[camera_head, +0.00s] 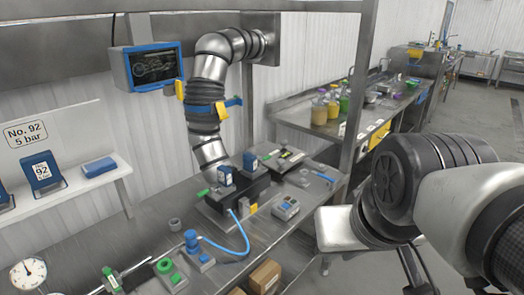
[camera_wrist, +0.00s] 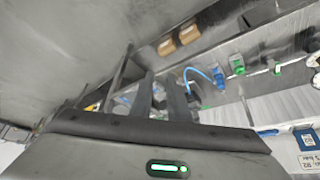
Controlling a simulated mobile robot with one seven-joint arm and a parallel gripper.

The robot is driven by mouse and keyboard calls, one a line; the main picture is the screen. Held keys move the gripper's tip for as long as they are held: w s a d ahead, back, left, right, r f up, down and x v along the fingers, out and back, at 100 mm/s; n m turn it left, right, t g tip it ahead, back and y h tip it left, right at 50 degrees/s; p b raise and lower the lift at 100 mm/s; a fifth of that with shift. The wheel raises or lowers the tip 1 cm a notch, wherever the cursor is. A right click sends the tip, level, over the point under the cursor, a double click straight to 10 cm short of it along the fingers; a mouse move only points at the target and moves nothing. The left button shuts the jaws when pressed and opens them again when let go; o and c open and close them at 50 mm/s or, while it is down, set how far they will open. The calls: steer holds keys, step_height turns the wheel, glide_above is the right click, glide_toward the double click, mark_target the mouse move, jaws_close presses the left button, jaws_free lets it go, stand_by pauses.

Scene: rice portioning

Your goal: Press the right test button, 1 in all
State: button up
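A round green button (camera_head: 165,266) on a base is at the front left. I cannot tell which part is the right test button. In the wrist view the green button (camera_wrist: 237,66) shows at upper right. My gripper (camera_wrist: 162,80) shows there with a gap between its dark fingers, empty and apart from the bench fittings. Its fingertips are not clear in the head view.
A blue hose (camera_head: 235,246) runs from a blue fitting (camera_head: 192,243) on the bench. Cardboard boxes (camera_head: 265,276) lie at the front. A shelf (camera_head: 70,192) holds blue units at left. A steel post (camera_head: 360,90) stands between bench and back counter. Floor at right is open.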

jaws_close()
stand_by(1.3)
